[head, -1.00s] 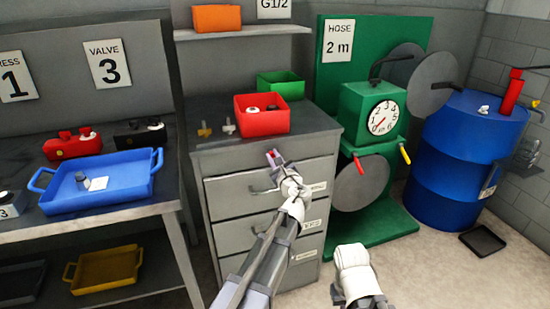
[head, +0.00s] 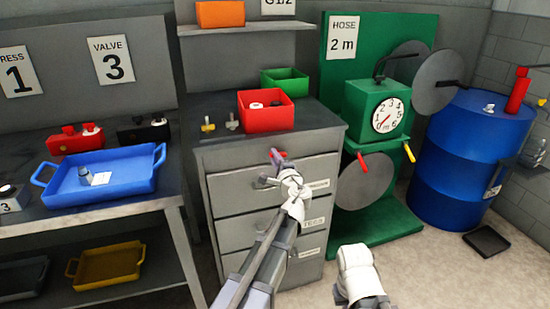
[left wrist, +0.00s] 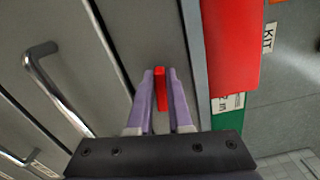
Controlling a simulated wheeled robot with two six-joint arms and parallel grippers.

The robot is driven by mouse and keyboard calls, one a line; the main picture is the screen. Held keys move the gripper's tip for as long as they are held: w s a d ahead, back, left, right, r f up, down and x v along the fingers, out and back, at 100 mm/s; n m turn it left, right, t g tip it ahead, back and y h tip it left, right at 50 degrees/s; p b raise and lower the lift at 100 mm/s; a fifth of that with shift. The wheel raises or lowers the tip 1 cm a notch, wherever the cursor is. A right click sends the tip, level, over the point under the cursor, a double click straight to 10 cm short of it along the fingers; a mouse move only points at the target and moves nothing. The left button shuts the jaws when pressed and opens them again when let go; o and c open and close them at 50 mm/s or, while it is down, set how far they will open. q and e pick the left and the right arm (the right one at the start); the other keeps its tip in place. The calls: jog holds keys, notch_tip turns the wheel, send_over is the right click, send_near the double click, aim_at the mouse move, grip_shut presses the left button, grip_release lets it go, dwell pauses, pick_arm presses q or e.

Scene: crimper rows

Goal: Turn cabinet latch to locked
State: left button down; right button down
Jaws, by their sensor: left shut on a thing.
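The grey drawer cabinet (head: 225,164) stands in the middle of the head view. A small red latch handle (head: 280,155) is on its front near the top edge, and it also shows in the left wrist view (left wrist: 160,88). My left gripper (head: 274,157) is at the latch, with its purple fingers (left wrist: 161,95) shut on either side of the red handle. The latch's base and any lock mark are hidden, so I cannot tell its setting. A white part of my right arm shows at the lower middle, but its fingers are not visible.
A red bin (head: 265,112) and a green bin (head: 285,80) stand on the cabinet top. Drawer handles stick out, one close to the fingers in the left wrist view (left wrist: 60,85). A green hose stand (head: 375,215) is to the right, a bench with a blue tray (head: 125,185) to the left.

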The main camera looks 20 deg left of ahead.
pick_arm(q)
jog(key=shift+f+n, duration=0.2)
jog(key=shift+n, duration=0.8)
jog(key=c, duration=0.8)
grip_release()
jog(key=shift+c, duration=0.2)
jog(key=shift+s, duration=0.1)
jog(key=v, duration=0.7)
jog(key=shift+s+d, duration=0.25)
jog(key=shift+s, duration=0.05)
